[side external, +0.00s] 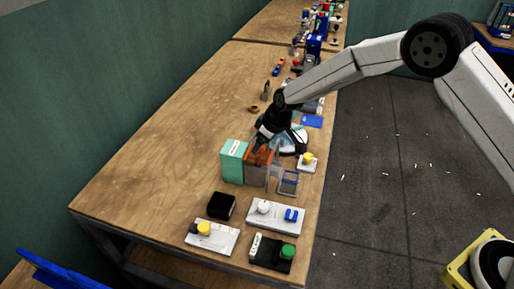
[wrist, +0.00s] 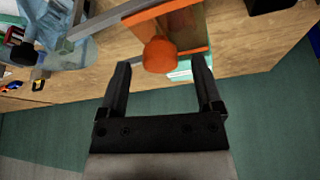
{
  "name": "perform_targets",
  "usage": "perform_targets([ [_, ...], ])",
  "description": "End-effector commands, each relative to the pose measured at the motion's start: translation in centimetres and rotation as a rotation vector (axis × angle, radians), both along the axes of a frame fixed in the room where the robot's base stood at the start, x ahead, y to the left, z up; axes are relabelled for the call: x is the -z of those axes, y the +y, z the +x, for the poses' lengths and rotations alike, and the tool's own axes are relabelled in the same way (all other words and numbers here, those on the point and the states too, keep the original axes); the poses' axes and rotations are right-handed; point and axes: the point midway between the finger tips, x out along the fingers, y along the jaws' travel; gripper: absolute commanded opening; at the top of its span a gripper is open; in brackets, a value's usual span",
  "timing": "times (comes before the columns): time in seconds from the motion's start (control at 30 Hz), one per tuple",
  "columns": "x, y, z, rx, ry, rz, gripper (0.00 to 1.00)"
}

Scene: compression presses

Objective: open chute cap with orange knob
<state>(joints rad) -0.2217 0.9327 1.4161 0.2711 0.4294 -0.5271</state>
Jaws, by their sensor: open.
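Whether the cap is open or shut is unclear. My gripper (wrist: 161,68) is open, with the knob between or just beyond its two dark fingertips. A gap shows on each side of the knob. In the side external view my gripper (side external: 268,143) is low over the orange part (side external: 261,157), beside a teal box (side external: 233,162). The knob is hard to make out there.
A clear-walled frame (side external: 289,182) stands right of the orange part. A yellow-knobbed unit (side external: 307,161) is close by. A black box (side external: 221,205) and several button boxes stand nearer the camera. The table's left side (side external: 150,165) is bare.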

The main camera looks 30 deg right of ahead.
Motion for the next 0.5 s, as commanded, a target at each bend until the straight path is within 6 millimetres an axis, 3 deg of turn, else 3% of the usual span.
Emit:
perform_targets([
  [0.47, 0.81, 0.17, 0.25, 0.0, 0.0, 0.0, 0.84],
  [0.5, 0.81, 0.17, 0.25, 0.0, 0.0, 0.0, 0.74],
])
